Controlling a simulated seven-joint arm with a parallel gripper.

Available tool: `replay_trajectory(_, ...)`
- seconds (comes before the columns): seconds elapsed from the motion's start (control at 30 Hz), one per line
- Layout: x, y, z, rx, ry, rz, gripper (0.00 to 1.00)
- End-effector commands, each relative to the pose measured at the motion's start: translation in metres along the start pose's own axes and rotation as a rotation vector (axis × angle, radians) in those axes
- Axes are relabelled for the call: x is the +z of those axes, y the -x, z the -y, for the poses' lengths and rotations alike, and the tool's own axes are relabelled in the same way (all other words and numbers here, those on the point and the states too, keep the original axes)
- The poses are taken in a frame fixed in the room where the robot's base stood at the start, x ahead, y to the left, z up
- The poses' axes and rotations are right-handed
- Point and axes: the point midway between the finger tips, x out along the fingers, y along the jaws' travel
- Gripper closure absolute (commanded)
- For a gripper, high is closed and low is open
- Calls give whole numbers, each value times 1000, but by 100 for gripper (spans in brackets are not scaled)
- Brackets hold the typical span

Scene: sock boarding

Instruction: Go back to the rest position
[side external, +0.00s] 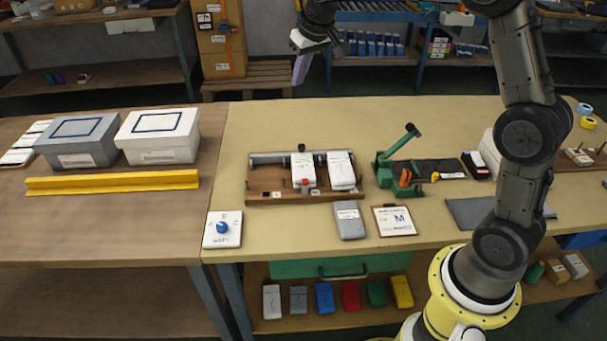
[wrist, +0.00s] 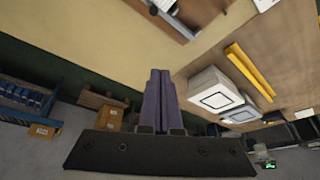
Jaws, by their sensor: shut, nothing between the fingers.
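My gripper (side external: 301,68) is raised high above the back edge of the workbench (side external: 245,120) in the side external view, with its fingers pointing down. Its two purple-grey fingers are together with nothing between them. In the wrist view my gripper (wrist: 159,75) shows the same fingers side by side, touching along their length. It is clear of everything on the bench.
A wooden fixture (side external: 275,197) holds white pieces below my gripper. A green hand tool (side external: 388,165) stands right of it. A grey box (side external: 80,140) and a white box (side external: 155,150) sit left, behind a yellow bar (side external: 112,182). The air around my gripper looks free.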

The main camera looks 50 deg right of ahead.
Motion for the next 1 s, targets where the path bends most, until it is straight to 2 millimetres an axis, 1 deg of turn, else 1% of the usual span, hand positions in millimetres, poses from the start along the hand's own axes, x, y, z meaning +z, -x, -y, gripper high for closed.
replay_trajectory(0.03,9,28,6,-7,13,-31,100)
replay_trajectory(0.1,25,60,12,-16,28,-63,100)
replay_trajectory(0.17,42,84,17,-23,42,-86,100)
replay_trajectory(0.2,55,98,19,-28,50,-102,100)
replay_trajectory(0.27,75,118,22,-36,63,-123,100)
replay_trajectory(0.3,90,130,23,-41,72,-135,100)
replay_trajectory(0.37,113,145,24,-48,84,-153,100)
replay_trajectory(0.4,130,154,25,-53,93,-164,100)
replay_trajectory(0.47,156,164,25,-60,106,-176,100)
replay_trajectory(0.5,174,169,25,-65,115,-185,100)
replay_trajectory(0.57,202,173,23,-71,128,-193,100)
replay_trajectory(0.6,221,174,22,-75,137,-197,100)
replay_trajectory(0.63,234,173,21,-78,144,-198,100)
replay_trajectory(0.67,248,172,20,-80,150,-198,100)
replay_trajectory(0.7,265,168,18,-82,157,-194,100)
replay_trajectory(0.8,300,155,14,-84,169,-172,100)
replay_trajectory(0.9,322,141,11,-80,175,-134,100)
replay_trajectory(1.0,332,132,10,-77,179,-101,100)
